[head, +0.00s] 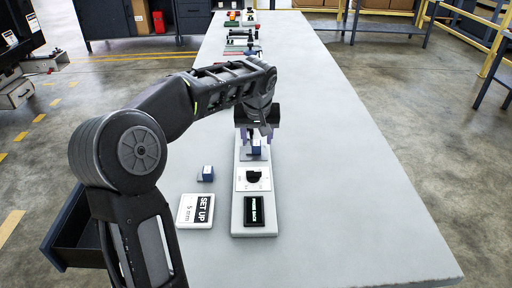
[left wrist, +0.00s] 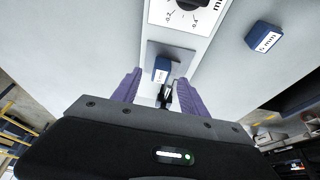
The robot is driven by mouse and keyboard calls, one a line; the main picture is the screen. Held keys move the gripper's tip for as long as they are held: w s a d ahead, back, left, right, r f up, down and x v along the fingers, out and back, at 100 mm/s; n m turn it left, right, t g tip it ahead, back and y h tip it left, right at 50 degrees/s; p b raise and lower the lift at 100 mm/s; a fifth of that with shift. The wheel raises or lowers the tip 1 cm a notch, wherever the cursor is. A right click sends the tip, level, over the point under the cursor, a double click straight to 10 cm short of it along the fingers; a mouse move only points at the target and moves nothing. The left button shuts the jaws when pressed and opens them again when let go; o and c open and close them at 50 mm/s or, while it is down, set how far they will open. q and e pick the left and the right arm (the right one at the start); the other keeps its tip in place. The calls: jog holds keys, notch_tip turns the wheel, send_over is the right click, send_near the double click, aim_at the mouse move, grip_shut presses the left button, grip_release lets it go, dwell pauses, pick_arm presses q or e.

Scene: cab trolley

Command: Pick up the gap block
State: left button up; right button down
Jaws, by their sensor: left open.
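A small blue block (head: 206,173) with a white label stands on the table left of the grey fixture. In the left wrist view this block (left wrist: 264,38) shows the label "5 mm". A second blue block (head: 257,148) sits on the far part of the fixture (head: 239,208), and it also shows in the left wrist view (left wrist: 161,68). My left gripper (head: 255,136) is open above the fixture, its purple fingers on either side of this second block. I cannot tell whether they touch it. A dark piece stands beside that block. My right gripper is not in view.
A white card reading "SET UP 5 mm" (head: 195,210) lies left of the fixture. The fixture carries a dial plate (head: 253,179) and a dark display (head: 254,211). Several tools lie at the table's far end. The table's right side is clear.

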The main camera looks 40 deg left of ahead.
aim_at(257, 144)
pick_arm(q)
jog(key=x, duration=0.3)
jog(key=shift+f, duration=0.15)
dwell(0.4)
grip_shut()
dwell(0.3)
